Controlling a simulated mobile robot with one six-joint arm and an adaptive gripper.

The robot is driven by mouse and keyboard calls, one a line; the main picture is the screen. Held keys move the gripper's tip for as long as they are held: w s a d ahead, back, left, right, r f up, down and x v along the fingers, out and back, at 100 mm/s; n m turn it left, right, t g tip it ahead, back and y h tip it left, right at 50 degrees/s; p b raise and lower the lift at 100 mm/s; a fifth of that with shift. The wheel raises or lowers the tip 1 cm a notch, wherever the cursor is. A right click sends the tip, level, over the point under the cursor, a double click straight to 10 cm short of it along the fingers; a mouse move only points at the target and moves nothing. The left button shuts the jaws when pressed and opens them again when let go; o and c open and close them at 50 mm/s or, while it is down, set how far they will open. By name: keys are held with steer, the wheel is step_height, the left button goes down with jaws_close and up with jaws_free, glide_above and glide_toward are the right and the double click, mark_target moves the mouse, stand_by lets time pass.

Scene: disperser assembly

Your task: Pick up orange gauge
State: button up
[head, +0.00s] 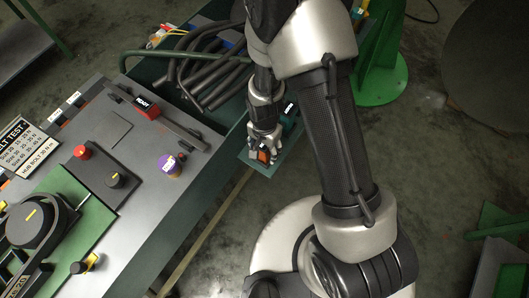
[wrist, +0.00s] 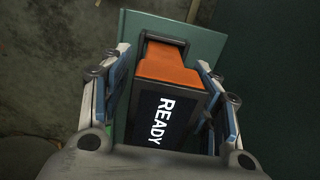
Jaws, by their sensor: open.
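The orange gauge (wrist: 168,66) is an orange block with a black frame and a dark screen reading "READY". In the wrist view it lies between the two fingers of my gripper (wrist: 166,85), with a finger on each side. The fingers are open, and I cannot tell whether either one touches it. In the head view the orange gauge (head: 264,155) shows only as a small orange patch under my gripper (head: 263,150), which hides most of it. The gauge is on a green shelf (head: 252,160) at the side of the bench.
A grey bench (head: 150,225) fills the left, carrying a red gauge (head: 145,107) reading "READY", a purple-topped round part (head: 168,164) and a red button (head: 82,152). A green bin with black hoses (head: 212,75) lies behind. Open floor shows below the shelf.

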steer(key=shift+f, duration=0.5)
steer(key=shift+r, duration=0.1)
steer(key=shift+c, duration=0.4)
jaws_close()
